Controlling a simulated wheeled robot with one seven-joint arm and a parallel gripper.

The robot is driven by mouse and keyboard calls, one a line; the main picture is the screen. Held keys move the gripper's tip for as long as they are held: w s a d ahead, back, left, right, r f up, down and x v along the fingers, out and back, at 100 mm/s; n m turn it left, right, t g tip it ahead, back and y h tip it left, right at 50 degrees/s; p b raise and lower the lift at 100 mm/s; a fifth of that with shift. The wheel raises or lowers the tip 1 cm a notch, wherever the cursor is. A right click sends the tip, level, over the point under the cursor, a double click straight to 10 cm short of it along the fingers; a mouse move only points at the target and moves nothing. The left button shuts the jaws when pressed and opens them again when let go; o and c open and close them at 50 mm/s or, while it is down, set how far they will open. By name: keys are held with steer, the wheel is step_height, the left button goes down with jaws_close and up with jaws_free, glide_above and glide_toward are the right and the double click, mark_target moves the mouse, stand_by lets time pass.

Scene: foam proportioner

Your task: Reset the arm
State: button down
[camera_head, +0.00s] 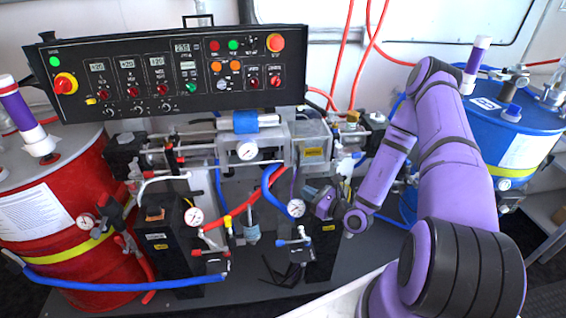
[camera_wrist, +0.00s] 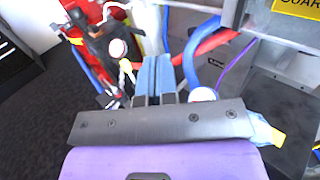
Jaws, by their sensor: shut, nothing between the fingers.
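My purple arm (camera_head: 455,170) reaches in from the lower right of the head view. It bends at a high elbow and comes down to the front of the foam proportioner (camera_head: 245,150). My gripper (camera_wrist: 154,72) shows in the wrist view with its two blue-grey fingers together and nothing between them. In the head view its purple wrist part (camera_head: 325,203) is low, right of a pressure gauge (camera_head: 296,208); the fingertips cannot be made out there.
A red drum (camera_head: 75,225) stands left and a blue drum (camera_head: 500,135) right. The control panel (camera_head: 170,75) is above the machine. A blue hose (camera_wrist: 190,60) and a red hose (camera_wrist: 215,42) run close to my fingers. Dark floor (camera_wrist: 45,115) lies open at left in the wrist view.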

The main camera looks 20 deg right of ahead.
steer(key=shift+r, duration=0.1)
steer(key=s+a+r+n+g+y, duration=0.2)
steer(key=a+r+n+g, duration=0.1)
steer(key=r+n+g, duration=0.4)
steer(key=s+a+r+n+g+y, duration=0.2)
steer(key=a+r+n+g, duration=0.15)
steer(key=r+n, duration=0.45)
steer(key=s+a+r+n+g+y, duration=0.25)
steer(key=r+n+g, duration=0.2)
steer(key=r, duration=0.55)
steer(key=s+d+r+n+t+h, duration=0.2)
steer(key=s+r+n+h, duration=0.3)
steer(key=s+r+h, duration=0.2)
steer(key=s+d+r+n+t+h, duration=0.2)
steer(key=s+r+n+h, duration=0.4)
steer(key=s+r, duration=0.5)
step_height(320, 180, up, 2)
steer(key=shift+s+d+r+t+h, duration=0.2)
steer(key=shift+s+d+t+h, duration=0.15)
steer(key=shift+h, duration=0.6)
